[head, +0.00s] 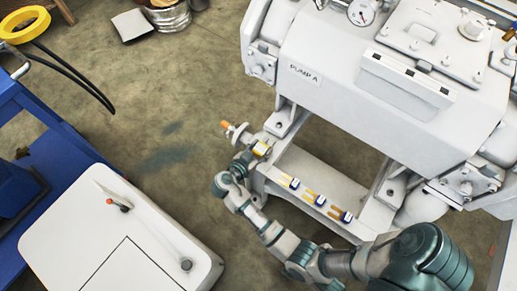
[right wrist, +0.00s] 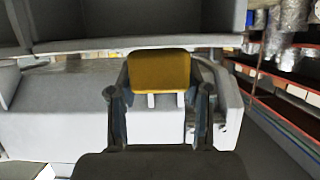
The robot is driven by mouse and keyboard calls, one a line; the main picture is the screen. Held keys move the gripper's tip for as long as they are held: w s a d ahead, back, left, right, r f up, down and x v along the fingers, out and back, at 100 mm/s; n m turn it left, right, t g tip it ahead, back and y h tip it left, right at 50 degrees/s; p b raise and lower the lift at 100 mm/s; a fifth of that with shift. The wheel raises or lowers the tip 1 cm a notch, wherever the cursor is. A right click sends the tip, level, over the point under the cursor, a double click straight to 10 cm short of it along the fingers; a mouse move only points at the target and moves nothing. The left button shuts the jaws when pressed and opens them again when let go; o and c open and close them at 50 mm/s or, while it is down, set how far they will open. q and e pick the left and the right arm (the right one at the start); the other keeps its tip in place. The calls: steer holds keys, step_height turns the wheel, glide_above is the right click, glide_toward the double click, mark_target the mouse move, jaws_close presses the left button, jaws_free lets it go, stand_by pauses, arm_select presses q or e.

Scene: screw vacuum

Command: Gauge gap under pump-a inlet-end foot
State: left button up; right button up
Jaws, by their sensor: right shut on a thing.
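The white pump labelled PUMP A (head: 305,75) stands on a pale frame (head: 318,170). One of its feet (head: 283,120) rests on the frame's left corner. My right gripper (head: 252,156) is at that corner, just below the foot in the head view. It is shut on a small yellow piece (head: 261,148), which shows as a yellow block (right wrist: 159,71) between the fingers in the right wrist view. Whether its tip touches the foot or enters any gap is hidden. My left gripper is not in view.
Several small blue-and-yellow pieces (head: 314,198) sit in a row on the frame's near rail. An orange-tipped fitting (head: 236,131) stands left of the gripper. A white rounded housing (head: 75,235) and blue cart (head: 50,150) are at left. Floor between is clear.

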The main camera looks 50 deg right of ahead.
mark_target(275, 133)
steer(key=shift+d+f, duration=0.1)
steer(key=shift+d, duration=0.3)
steer(key=shift+a, duration=0.2)
steer(key=shift+d, duration=0.1)
steer(key=shift+d, duration=0.45)
steer(key=shift+w+d, duration=0.2)
steer(key=shift+d, duration=2.2)
stand_by(1.6)
steer(key=o, duration=1.3)
